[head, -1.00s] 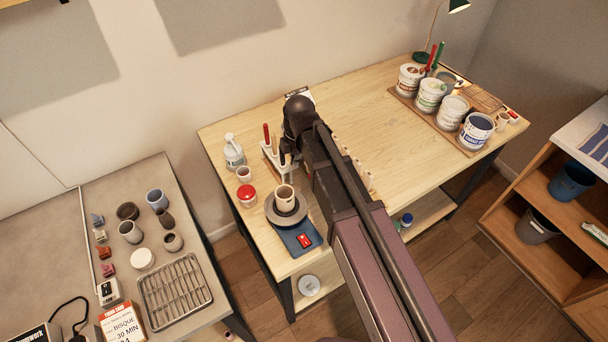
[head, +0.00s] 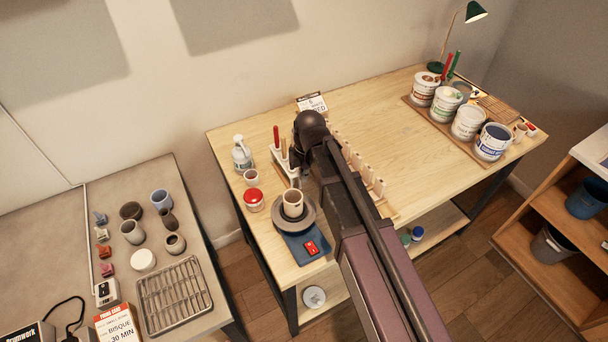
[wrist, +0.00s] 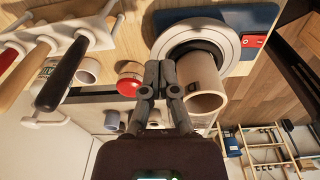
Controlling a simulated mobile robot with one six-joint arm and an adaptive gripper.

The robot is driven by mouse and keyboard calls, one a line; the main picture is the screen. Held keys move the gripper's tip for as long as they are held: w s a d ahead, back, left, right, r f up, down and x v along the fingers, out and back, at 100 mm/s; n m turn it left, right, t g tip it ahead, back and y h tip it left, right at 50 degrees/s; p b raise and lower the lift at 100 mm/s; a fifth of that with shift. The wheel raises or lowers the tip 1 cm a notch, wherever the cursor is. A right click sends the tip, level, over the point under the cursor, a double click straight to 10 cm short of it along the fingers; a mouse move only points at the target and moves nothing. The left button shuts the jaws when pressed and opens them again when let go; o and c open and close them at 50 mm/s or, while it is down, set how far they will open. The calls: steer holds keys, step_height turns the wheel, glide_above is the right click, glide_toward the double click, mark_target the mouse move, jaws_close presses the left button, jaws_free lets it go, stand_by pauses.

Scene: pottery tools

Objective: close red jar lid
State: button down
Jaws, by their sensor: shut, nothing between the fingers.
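The red-lidded jar (head: 253,200) stands near the left front of the wooden table, left of a small pottery wheel. Its red lid appears to sit on top; I cannot tell how tightly. In the wrist view the jar (wrist: 130,78) is just left of my fingers. My gripper (wrist: 159,70) is shut and empty, its fingertips beside the clay cup (wrist: 203,92) on the wheel. In the head view my arm partly hides the gripper, which is above the table behind the cup, apart from the jar.
The clay cup (head: 293,204) stands on the wheel (head: 309,221) with its blue base. A tool rack (head: 286,168), a small cup (head: 251,177) and a spray bottle (head: 242,154) are close behind the jar. Paint buckets (head: 468,122) stand far right. The table's middle right is clear.

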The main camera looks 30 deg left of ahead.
steer(key=shift+s+a+f+b, duration=0.15)
steer(key=shift+f+b, duration=2.3)
steer(key=shift+f, duration=0.3)
steer(key=shift+w+d+r+p, duration=0.3)
steer(key=shift+w+d, duration=0.3)
steer(key=shift+w, duration=0.2)
steer(key=shift+w+d+r+p, duration=0.25)
steer(key=shift+w+d, duration=0.3)
steer(key=shift+w, duration=0.2)
steer(key=shift+s+a, duration=0.1)
